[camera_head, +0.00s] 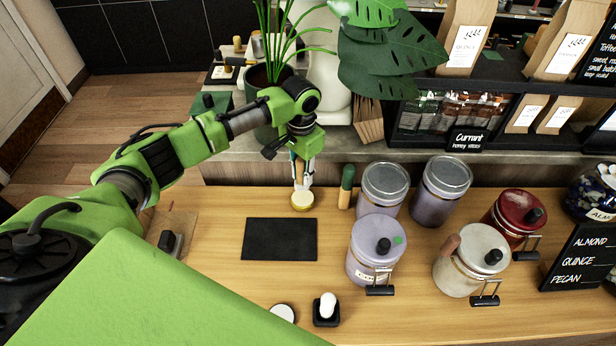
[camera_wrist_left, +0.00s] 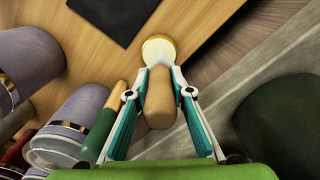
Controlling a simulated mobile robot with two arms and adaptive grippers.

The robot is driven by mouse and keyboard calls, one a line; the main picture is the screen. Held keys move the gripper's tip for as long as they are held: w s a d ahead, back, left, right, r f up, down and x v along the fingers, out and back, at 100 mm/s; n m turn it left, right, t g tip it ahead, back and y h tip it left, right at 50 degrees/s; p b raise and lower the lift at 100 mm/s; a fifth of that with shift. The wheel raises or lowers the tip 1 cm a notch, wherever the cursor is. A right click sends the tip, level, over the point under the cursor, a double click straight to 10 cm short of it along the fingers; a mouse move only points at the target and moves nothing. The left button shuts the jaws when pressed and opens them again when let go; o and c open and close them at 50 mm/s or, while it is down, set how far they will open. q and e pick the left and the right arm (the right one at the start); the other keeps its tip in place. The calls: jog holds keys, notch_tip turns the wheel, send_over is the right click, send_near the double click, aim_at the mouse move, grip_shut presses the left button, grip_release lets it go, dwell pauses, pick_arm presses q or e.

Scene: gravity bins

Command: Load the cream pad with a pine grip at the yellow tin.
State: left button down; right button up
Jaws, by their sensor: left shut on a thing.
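My left gripper (camera_head: 301,182) is shut on the upright pine grip (camera_head: 300,170), over the back edge of the wooden counter. In the left wrist view the fingers (camera_wrist_left: 160,88) close on both sides of the pine grip (camera_wrist_left: 160,100). A round cream disc with a yellow rim (camera_head: 302,202) is at the lower end of the grip, and it also shows in the left wrist view (camera_wrist_left: 158,47). I cannot tell whether this disc is the cream pad, the yellow tin, or both touching. My right gripper is not in view.
A green-handled tool (camera_head: 346,187) stands close right of the gripper. Lidded canisters (camera_head: 376,245) fill the right side. A black mat (camera_head: 280,239) lies in front. A white disc (camera_head: 283,312) and a white-knobbed piece (camera_head: 327,306) are near the front. A potted plant (camera_head: 262,85) stands behind.

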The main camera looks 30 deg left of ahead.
pick_arm(q)
jog(key=shift+d, duration=0.1)
jog(key=shift+r+p, duration=0.1)
jog(key=shift+p, duration=0.7)
notch_tip(320, 180, down, 4)
jog(key=shift+f+b, duration=0.1)
jog(key=shift+b, duration=0.25)
jog(key=shift+f, duration=0.2)
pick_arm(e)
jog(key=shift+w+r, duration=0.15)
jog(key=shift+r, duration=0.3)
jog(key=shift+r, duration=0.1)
pick_arm(q)
jog(key=shift+r+p, duration=0.1)
jog(key=shift+p, duration=0.4)
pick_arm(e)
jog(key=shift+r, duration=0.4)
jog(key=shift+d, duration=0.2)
